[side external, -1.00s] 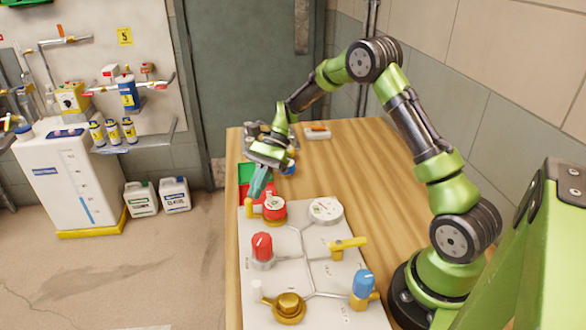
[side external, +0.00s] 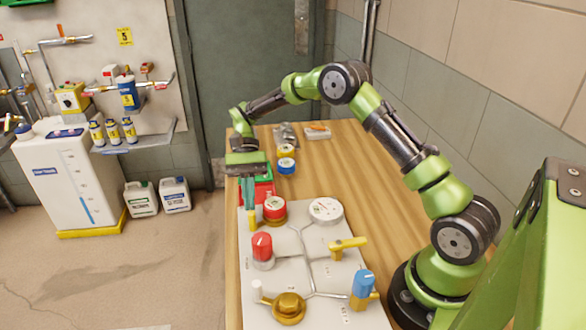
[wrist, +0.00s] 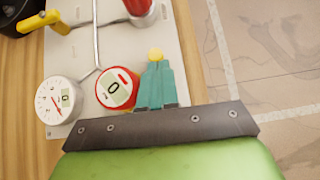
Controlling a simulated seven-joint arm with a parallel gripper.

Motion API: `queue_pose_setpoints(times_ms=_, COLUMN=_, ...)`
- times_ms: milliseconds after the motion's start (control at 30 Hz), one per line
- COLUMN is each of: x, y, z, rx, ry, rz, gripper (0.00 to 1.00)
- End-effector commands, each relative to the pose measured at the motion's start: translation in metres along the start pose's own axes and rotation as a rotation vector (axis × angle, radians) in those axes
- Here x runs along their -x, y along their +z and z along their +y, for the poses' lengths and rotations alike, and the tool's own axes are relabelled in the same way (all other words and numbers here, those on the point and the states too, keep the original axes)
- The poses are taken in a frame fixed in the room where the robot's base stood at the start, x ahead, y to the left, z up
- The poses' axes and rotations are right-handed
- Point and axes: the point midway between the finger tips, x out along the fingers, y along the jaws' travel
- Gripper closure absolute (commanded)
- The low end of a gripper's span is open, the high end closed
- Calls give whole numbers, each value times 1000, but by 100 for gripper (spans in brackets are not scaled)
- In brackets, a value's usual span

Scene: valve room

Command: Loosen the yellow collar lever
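The red-rimmed gauge (side external: 274,206) stands on the white panel with a yellow collar (side external: 275,222) under it. The collar lever's yellow upright end (side external: 252,221) is left of the gauge; in the wrist view its round top (wrist: 155,54) shows just beyond my fingertips. My gripper (side external: 248,207) points down with its teal fingers at the lever end, on the side away from the side camera. In the wrist view the fingers (wrist: 155,68) are together, with no gap or held thing visible. They look touching or nearly touching the lever; the lever's arm is mostly hidden.
The panel also carries a white gauge (side external: 326,210), a red knob (side external: 262,247), a yellow lever valve (side external: 347,244), a blue knob (side external: 363,284) and a brass wheel (side external: 289,305). A red-and-green tray (side external: 265,188) lies behind my gripper.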

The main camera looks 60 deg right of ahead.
Motion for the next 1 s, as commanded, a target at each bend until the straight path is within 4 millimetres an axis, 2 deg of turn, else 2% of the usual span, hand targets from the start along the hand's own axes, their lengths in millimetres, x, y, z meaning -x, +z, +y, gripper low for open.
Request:
queue_pose_setpoints(times_ms=733, x=-1, y=2, z=-1, rx=-1, ry=-2, rz=-1, gripper=100)
queue_pose_setpoints(times_ms=867, x=11, y=1, z=-1, rx=-2, ry=-3, rz=1, gripper=100)
queue_pose_setpoints(times_ms=1000, x=33, y=1, z=-1, rx=-1, ry=-4, rz=0, gripper=100)
